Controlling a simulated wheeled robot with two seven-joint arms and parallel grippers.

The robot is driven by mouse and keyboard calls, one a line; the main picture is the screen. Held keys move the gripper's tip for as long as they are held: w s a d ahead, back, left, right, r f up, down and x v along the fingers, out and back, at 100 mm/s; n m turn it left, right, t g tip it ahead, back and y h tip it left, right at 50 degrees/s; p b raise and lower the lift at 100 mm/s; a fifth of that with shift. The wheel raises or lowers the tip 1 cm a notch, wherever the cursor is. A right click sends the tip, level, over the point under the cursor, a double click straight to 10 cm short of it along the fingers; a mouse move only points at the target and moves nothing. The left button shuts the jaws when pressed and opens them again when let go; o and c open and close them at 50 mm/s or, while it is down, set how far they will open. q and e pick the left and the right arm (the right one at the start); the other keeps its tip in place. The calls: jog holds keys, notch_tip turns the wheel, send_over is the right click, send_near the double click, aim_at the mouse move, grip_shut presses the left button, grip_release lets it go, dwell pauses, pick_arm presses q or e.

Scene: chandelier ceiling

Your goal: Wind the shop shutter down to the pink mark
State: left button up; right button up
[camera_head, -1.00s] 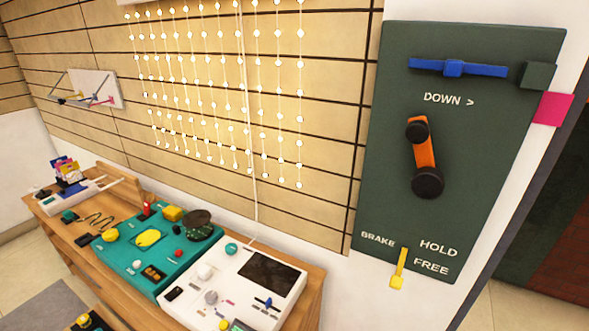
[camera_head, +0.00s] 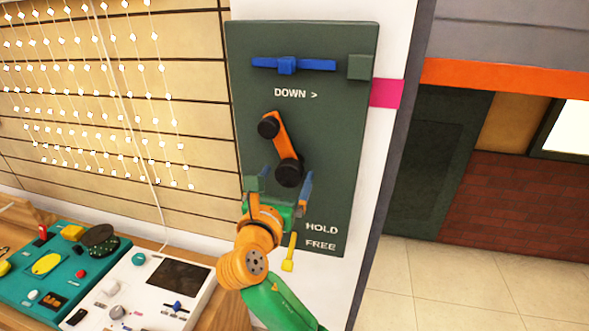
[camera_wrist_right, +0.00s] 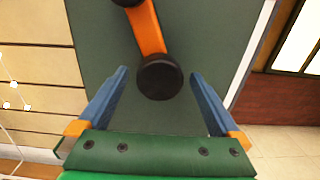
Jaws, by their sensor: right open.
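A dark green panel (camera_head: 345,150) bears an orange crank (camera_head: 280,135) under the label "DOWN >". The crank's black knob (camera_head: 289,173) hangs low, slightly right of its hub. My right gripper (camera_head: 284,180) is open at the knob, one finger on each side. In the right wrist view the knob (camera_wrist_right: 160,77) sits between the fingertips or just beyond; I see no firm grip. The yellow brake lever (camera_head: 289,252) points down near "FREE". The pink mark (camera_head: 387,93) is on the white post. The grey shutter (camera_head: 520,35) with its orange bottom edge (camera_head: 500,77) hangs at upper right.
A blue bar (camera_head: 287,65) and a dark green block (camera_head: 360,67) are at the panel's top. A table at lower left holds a teal board (camera_head: 55,265) and a white board (camera_head: 150,300). A light string (camera_head: 80,95) hangs on the slatted wall. Tiled floor (camera_head: 470,290) is clear at right.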

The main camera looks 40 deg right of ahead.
jog(key=x, duration=0.2)
jog(key=shift+w+d, duration=0.25)
jog(key=shift+d, duration=0.1)
grip_shut()
jog(key=shift+r+m+p, duration=0.15)
jog(key=shift+m+p, duration=0.15)
jog(key=shift+p, duration=0.7)
jog(key=shift+f, duration=0.2)
